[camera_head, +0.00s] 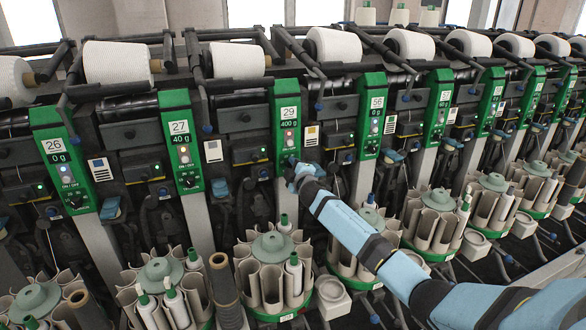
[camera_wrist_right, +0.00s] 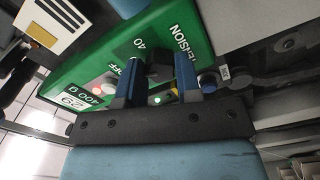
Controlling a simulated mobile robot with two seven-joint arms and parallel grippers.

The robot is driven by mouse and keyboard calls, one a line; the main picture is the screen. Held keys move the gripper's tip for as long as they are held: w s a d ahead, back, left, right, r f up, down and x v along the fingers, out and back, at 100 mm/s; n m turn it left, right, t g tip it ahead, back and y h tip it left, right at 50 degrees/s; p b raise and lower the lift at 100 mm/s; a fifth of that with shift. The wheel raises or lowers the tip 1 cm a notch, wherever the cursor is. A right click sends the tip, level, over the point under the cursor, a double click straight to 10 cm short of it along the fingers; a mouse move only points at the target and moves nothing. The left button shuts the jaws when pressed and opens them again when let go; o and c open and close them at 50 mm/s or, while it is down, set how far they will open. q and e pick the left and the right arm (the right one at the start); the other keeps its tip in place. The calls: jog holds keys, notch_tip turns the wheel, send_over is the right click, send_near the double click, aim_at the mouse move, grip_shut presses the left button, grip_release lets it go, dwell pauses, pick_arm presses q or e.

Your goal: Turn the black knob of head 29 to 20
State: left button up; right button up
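The green panel of head 29 (camera_head: 287,112) stands left of centre in the head view, marked 29 and 400 g. My right gripper (camera_head: 293,165) is at its lower end and hides the knob there. In the right wrist view the green panel (camera_wrist_right: 100,62) shows the words TENSION and OFF and the number 40. The black knob (camera_wrist_right: 159,68) lies between the two fingertips of my right gripper (camera_wrist_right: 158,80). The fingers stand apart, and narrow gaps seem to show beside the knob; I cannot tell the pointer's setting. My left gripper is not in view.
Neighbouring green panels, 27 (camera_head: 181,140) and 56 (camera_head: 373,115), flank head 29. White yarn cones (camera_head: 236,60) line the top. A blue button (camera_wrist_right: 208,82) is close beside one finger.

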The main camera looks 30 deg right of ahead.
jog(key=shift+c, duration=0.9)
jog(key=shift+n, duration=0.3)
jog(key=shift+n+p, duration=1)
jog(key=shift+n, duration=3.6)
jog(key=o, duration=0.9)
